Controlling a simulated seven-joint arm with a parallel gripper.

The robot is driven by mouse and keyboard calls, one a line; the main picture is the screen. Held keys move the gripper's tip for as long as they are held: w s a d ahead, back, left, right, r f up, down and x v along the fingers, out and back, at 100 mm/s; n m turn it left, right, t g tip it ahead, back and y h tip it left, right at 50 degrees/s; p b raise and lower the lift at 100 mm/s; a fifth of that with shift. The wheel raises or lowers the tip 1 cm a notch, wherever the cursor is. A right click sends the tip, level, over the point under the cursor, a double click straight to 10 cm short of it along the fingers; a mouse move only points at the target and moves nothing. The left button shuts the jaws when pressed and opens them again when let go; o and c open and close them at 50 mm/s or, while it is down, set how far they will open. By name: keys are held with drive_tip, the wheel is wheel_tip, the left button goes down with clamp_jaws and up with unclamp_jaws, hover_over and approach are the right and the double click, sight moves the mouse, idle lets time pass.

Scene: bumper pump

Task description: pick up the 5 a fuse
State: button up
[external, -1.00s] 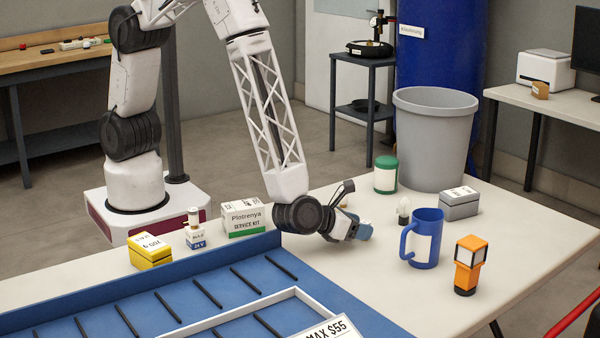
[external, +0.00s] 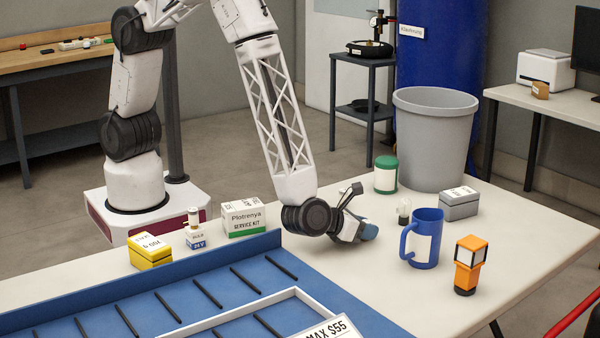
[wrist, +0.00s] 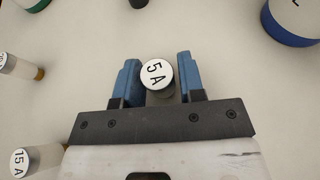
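The 5 A fuse (wrist: 157,74) has a round white cap and a grey body. In the wrist view it appears upright between the two blue fingers of my gripper (wrist: 159,80). The fingers are apart, one on each side, close to the cap; I see no clear grip on it. In the external view my gripper (external: 362,231) is low over the white table, and the 5 A fuse is hidden there. A 15 A fuse (wrist: 22,161) stands at the lower left of the wrist view, and another fuse (wrist: 20,67) at its left edge.
A blue mug (external: 425,240) and an orange device (external: 467,268) stand right of my gripper. A small bulb-like item (external: 404,212), a green-lidded jar (external: 386,175) and a grey box (external: 459,204) stand behind. A blue tray (external: 215,290) is in front; a service kit box (external: 244,219) stands left.

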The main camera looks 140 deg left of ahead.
sight(366, 221)
drive_tip(key=c, duration=0.5)
drive_tip(key=shift+c, duration=0.2)
drive_tip(key=shift+r, duration=5)
